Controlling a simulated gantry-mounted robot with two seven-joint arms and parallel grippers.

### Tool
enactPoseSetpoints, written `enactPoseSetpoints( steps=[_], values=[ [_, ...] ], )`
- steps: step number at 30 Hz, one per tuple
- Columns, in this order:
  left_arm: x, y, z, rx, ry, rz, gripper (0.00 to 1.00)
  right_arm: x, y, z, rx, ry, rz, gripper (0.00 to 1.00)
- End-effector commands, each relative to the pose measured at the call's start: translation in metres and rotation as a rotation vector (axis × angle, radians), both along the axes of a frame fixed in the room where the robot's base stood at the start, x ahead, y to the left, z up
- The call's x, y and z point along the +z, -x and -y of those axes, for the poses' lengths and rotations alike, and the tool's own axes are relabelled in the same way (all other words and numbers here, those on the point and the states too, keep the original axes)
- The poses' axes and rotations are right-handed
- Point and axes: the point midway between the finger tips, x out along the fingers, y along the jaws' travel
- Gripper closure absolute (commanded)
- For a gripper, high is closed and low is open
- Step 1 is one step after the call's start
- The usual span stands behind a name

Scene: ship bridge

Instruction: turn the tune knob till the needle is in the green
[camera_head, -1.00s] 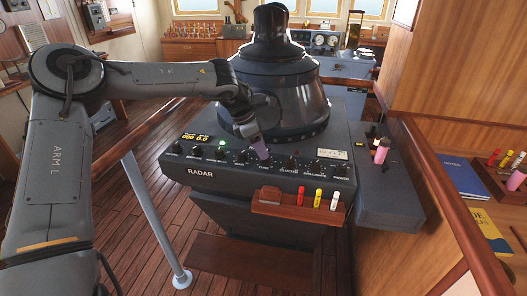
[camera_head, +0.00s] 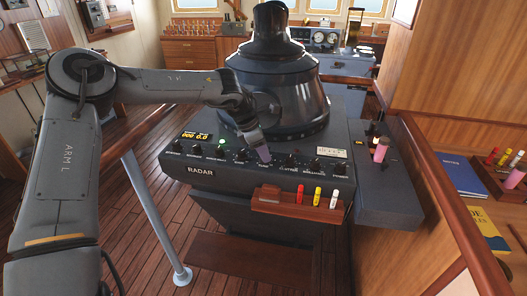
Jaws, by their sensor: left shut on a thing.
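The dark radar console (camera_head: 225,177) has a row of black knobs along its sloped front panel. My left gripper (camera_head: 263,153) reaches down from the left and is shut on a knob (camera_head: 264,161) near the middle of the row, which I take to be the tune knob. The fingers hide most of this knob, and its label is too small to read surely. A small pale meter (camera_head: 332,153) sits at the right end of the panel; its needle and green band are too small to read. My right gripper is not in view.
A green lamp (camera_head: 222,147) and a yellow-lit display (camera_head: 196,135) are on the panel's left. A wooden holder (camera_head: 280,202) with red, yellow and white markers hangs below the panel. The large black radar hood (camera_head: 285,85) rises behind the knobs. A side box with a pink cylinder (camera_head: 380,150) stands right.

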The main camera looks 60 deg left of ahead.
Motion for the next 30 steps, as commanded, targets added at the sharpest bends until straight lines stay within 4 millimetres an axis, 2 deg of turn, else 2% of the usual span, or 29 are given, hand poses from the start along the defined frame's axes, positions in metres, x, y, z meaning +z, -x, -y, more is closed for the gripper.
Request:
enactPoseSetpoints(
  steps=[8,14,30],
  values=[
    [0.0,0.0,0.0,0.023,-0.001,0.0,0.99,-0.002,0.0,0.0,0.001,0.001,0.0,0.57],
    [-0.001,0.0,0.001,0.109,-0.001,0.001,0.99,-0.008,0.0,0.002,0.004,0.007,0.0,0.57],
    [-0.001,0.0,0.004,0.584,-0.001,0.0,1.0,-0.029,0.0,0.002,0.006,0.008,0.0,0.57]
  ],
)
